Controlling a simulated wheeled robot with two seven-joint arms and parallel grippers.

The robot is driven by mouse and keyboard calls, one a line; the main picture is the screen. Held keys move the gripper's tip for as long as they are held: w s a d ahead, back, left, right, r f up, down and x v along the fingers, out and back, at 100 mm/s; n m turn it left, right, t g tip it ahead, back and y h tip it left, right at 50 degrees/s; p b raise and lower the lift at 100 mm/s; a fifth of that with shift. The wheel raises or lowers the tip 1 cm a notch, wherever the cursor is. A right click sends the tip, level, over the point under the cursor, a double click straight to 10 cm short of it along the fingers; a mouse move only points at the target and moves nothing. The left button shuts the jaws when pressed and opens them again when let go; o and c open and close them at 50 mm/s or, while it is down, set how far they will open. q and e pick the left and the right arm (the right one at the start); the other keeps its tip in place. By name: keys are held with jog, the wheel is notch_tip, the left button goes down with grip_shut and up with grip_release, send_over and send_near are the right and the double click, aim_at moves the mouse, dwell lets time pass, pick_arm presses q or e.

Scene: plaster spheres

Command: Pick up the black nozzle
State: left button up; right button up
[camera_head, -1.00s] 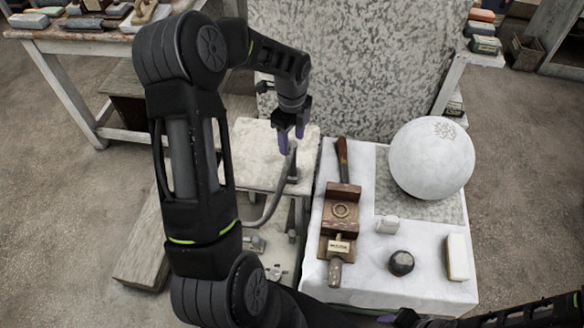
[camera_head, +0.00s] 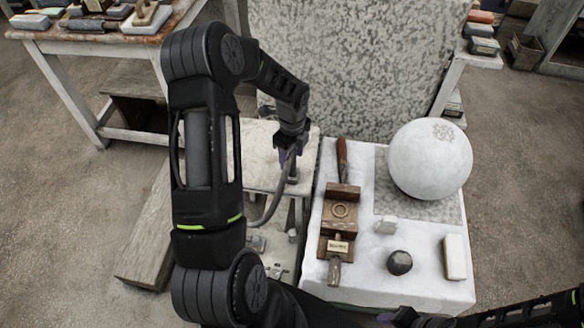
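The nozzle (camera_head: 293,175) is a dark upright piece on the small pale table (camera_head: 255,160), joined to a grey curved hose (camera_head: 268,212). My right gripper (camera_head: 392,317) shows only partly at the bottom edge, with a bit of purple finger, away from the nozzle.
The white-covered table (camera_head: 355,285) to the right holds a large white sphere (camera_head: 430,160), a wooden tool block (camera_head: 341,208), a dark ball (camera_head: 400,262) and a pale block (camera_head: 455,257). A speckled slab (camera_head: 355,60) stands behind. My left arm covers the left-centre.

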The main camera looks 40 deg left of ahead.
pick_arm(q)
jog(key=shift+c, duration=0.5)
grip_shut()
dwell(0.4)
